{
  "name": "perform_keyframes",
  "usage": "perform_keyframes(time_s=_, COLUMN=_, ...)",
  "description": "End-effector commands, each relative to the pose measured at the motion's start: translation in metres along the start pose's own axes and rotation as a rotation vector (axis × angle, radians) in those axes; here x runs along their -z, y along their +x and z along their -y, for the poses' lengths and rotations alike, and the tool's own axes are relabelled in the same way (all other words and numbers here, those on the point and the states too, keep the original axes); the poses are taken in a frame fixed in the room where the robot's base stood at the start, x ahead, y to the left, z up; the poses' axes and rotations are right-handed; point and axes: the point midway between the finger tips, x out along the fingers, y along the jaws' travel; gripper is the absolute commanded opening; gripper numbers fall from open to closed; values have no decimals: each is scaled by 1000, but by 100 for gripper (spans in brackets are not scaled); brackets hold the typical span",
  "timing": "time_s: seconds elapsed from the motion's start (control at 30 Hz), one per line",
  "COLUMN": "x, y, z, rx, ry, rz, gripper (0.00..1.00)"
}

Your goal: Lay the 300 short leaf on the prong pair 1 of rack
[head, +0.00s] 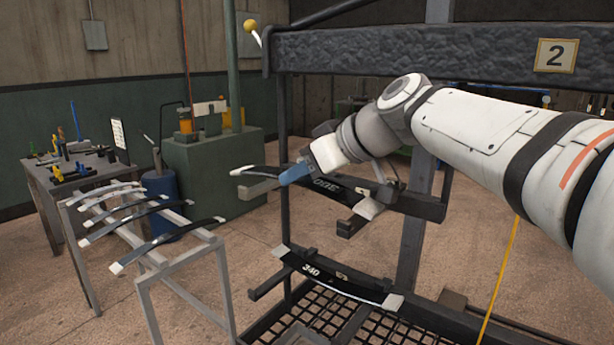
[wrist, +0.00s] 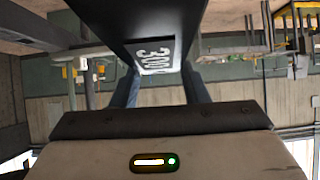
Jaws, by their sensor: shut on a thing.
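My gripper (head: 297,174), with blue fingers, is shut on a dark curved leaf (head: 272,171) with pale tips, at the upper prongs of the rack. In the wrist view the leaf (wrist: 125,20) runs between the fingers (wrist: 160,80), and its label reads 300. A leaf marked 340 (head: 340,282) lies across the lower prongs.
The rack's top beam (head: 400,52) carries a number 2 plate (head: 556,55). A grey stand (head: 185,255) with several leaves is at left, beside a tool table (head: 50,180) and a green cabinet (head: 215,165). A mesh tray (head: 320,325) is below. Floor between stand and rack is clear.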

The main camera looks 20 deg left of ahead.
Motion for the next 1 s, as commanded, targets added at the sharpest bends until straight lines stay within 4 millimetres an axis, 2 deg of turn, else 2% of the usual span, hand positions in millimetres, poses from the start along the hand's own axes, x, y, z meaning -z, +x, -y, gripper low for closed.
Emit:
perform_keyframes(time_s=0.23, x=0, y=0, z=-23, rx=-2, ry=-1, rz=-3, gripper=0)
perform_keyframes(time_s=0.3, x=-8, y=6, z=-22, rx=0, ry=-2, rz=-3, gripper=0)
perform_keyframes(time_s=0.53, x=-18, y=13, z=-22, rx=0, ry=-3, rz=-3, gripper=0)
perform_keyframes(time_s=1.0, x=-20, y=15, z=-21, rx=0, ry=-3, rz=-3, gripper=0)
